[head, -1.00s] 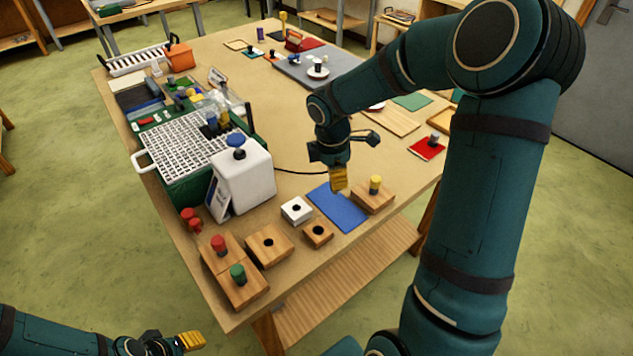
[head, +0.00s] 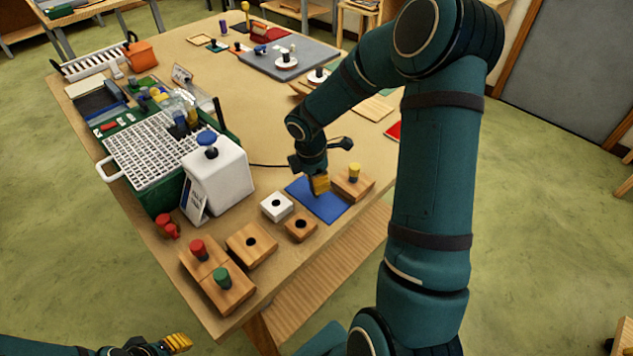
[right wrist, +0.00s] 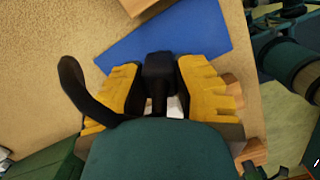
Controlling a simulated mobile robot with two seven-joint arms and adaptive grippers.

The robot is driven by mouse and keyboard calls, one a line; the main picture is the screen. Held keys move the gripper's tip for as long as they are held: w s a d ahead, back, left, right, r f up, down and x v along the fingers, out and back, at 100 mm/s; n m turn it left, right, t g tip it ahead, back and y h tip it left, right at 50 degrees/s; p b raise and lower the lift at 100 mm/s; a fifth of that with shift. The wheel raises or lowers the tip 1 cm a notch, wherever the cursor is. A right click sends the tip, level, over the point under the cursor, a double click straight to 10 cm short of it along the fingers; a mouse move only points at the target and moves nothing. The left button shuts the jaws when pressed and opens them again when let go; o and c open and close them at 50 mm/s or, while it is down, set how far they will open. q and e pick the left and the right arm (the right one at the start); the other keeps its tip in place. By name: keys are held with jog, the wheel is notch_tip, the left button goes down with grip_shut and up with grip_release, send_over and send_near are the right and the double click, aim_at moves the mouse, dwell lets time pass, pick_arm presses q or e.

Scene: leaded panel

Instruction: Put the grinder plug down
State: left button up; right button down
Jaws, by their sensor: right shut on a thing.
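The grinder plug (right wrist: 158,68) is a black block between the yellow fingertips of my right gripper (right wrist: 158,88) in the right wrist view. In the head view my right gripper (head: 320,184) points down over the blue mat (head: 329,208), its fingers hiding the plug. I cannot tell whether the plug touches the mat. A thin dark cord (head: 265,165) runs from behind the white grinder (head: 222,178) with a blue knob towards this gripper. My left gripper (head: 178,343) is at the bottom left, away from the table; its opening is unclear.
A wooden block with a yellow-topped peg (head: 354,172) stands right of the mat. A white block (head: 276,206) and a small wooden block (head: 300,228) with holes stand to its left. Red (head: 198,248) and green (head: 222,277) pegs stand in wooden blocks near the front corner.

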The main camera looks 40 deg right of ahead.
aim_at(311, 180)
jog(key=shift+f, duration=0.2)
jog(key=shift+f, duration=0.15)
jog(key=c, duration=0.9)
grip_release()
jog(key=shift+o, duration=0.2)
jog(key=shift+r, duration=0.2)
jog(key=shift+w+r, duration=0.1)
jog(key=shift+r, duration=0.15)
jog(key=r, duration=0.3)
jog(key=r+p, duration=0.1)
jog(key=r, duration=0.3)
jog(key=a+r+p, duration=0.1)
jog(key=r, duration=0.2)
jog(key=shift+w+a+r, duration=0.1)
jog(key=shift+w+r, duration=0.05)
jog(key=shift+r, duration=0.05)
jog(key=shift+a+r, duration=0.1)
jog(key=shift+r, duration=0.45)
